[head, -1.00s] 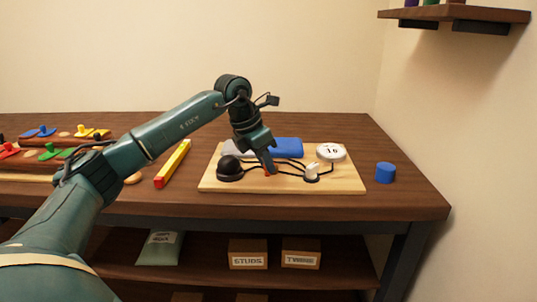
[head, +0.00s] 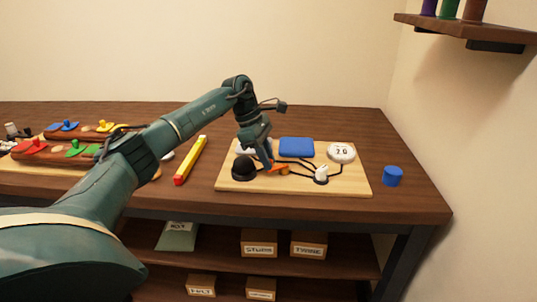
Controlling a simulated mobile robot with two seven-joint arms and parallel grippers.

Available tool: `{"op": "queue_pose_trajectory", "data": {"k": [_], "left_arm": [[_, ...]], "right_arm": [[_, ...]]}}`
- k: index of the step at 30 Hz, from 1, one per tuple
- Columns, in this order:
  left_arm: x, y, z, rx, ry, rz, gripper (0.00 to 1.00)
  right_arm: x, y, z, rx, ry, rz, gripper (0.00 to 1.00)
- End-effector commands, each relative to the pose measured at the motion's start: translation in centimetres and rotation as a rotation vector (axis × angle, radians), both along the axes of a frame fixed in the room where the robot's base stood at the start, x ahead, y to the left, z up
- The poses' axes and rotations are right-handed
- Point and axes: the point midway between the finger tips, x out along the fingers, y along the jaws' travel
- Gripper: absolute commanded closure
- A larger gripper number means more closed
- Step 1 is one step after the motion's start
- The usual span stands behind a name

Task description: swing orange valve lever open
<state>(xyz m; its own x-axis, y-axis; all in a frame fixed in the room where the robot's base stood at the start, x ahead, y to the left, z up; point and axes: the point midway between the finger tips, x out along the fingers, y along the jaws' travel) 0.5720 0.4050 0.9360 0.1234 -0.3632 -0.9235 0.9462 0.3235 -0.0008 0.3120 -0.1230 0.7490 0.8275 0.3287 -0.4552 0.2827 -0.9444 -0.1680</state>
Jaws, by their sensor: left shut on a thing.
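The orange valve lever (head: 280,170) is on the pale wooden board (head: 345,187), among black tubes. It is partly hidden by my left gripper (head: 269,164), which points down from above and is shut on the lever. A black dome (head: 243,168) is just left of the gripper. A round white gauge (head: 341,152) at the board's back right appears to read 2.0. A small white knob on a black base (head: 321,173) is to the right of the lever. My right gripper is out of view.
A blue pad (head: 297,147) lies on the back of the board. A blue cylinder (head: 392,176) stands right of the board. A yellow and red bar (head: 191,160) lies to its left. Racks with coloured handles (head: 75,150) are farther left. A shelf (head: 470,32) hangs at upper right.

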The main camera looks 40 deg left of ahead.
Motion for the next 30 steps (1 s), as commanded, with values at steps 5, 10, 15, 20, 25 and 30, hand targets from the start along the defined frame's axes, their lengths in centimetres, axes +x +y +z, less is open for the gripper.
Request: {"op": "queue_pose_trajectory", "data": {"k": [5,10,15,20,25,30], "left_arm": [[0.18,0.17,0.11,0.000,-0.001,-0.042,1.00],[0.19,0.24,0.06,0.002,-0.001,-0.057,1.00],[0.20,0.26,0.04,0.002,-0.002,-0.058,1.00],[0.20,0.27,0.05,0.002,-0.002,-0.056,0.81],[0.19,0.27,0.04,0.002,-0.002,-0.056,0.67],[0.18,0.25,0.02,0.001,-0.001,-0.056,0.60]], "right_arm": [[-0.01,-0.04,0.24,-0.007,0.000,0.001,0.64],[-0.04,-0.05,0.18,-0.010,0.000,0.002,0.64],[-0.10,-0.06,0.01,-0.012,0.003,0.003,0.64],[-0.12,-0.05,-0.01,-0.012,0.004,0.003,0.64],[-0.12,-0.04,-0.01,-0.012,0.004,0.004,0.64],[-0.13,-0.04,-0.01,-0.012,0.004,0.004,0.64]]}}
